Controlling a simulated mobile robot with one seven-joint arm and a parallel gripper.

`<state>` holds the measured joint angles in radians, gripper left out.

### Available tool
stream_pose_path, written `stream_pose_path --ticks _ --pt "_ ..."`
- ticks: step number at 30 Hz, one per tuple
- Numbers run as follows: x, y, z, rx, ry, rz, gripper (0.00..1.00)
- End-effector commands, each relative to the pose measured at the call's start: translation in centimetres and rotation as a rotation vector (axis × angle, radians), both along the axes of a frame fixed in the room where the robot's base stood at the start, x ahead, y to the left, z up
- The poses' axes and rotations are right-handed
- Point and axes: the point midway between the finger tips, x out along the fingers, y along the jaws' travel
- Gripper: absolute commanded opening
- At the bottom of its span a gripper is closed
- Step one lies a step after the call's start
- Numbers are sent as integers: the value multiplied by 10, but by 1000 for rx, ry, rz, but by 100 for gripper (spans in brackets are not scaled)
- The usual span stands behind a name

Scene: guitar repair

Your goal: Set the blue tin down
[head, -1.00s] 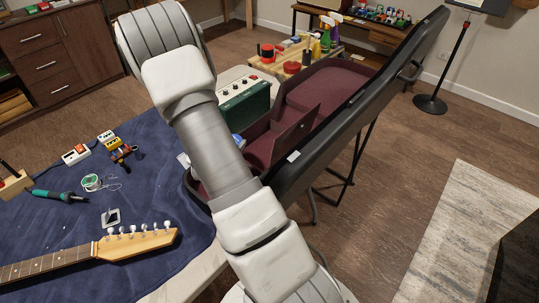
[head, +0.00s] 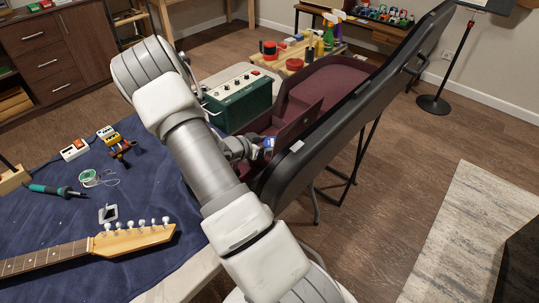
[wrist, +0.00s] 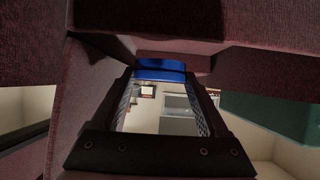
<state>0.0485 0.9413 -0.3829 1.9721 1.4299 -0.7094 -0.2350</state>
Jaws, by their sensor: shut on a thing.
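My gripper (head: 262,147) is shut on the blue tin (head: 268,142). In the wrist view the tin (wrist: 160,72) sits between my two fingertips (wrist: 160,80), with maroon lining close around it. The open guitar case (head: 325,90) has a black shell and maroon lining, and its raised lid slopes up to the right. In the head view my gripper and the tin are at the near part of the case, beside an upright maroon panel (head: 300,124). I cannot tell whether the tin touches the lining. My arm hides part of the near end of the case.
A green amplifier (head: 237,100) stands just left of the case. A blue-covered table (head: 60,215) bears a guitar neck (head: 60,258), a soldering iron (head: 52,190), a solder coil (head: 89,178) and pedals (head: 75,150).

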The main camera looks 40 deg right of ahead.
Motion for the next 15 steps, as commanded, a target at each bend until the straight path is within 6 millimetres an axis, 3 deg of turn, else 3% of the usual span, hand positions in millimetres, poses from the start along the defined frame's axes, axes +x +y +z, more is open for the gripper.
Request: stream_pose_path --ticks 10,15 --pt "-1 -1 -39 -1 2 0 24" --pt "0 -1 -43 -2 -2 -1 24"
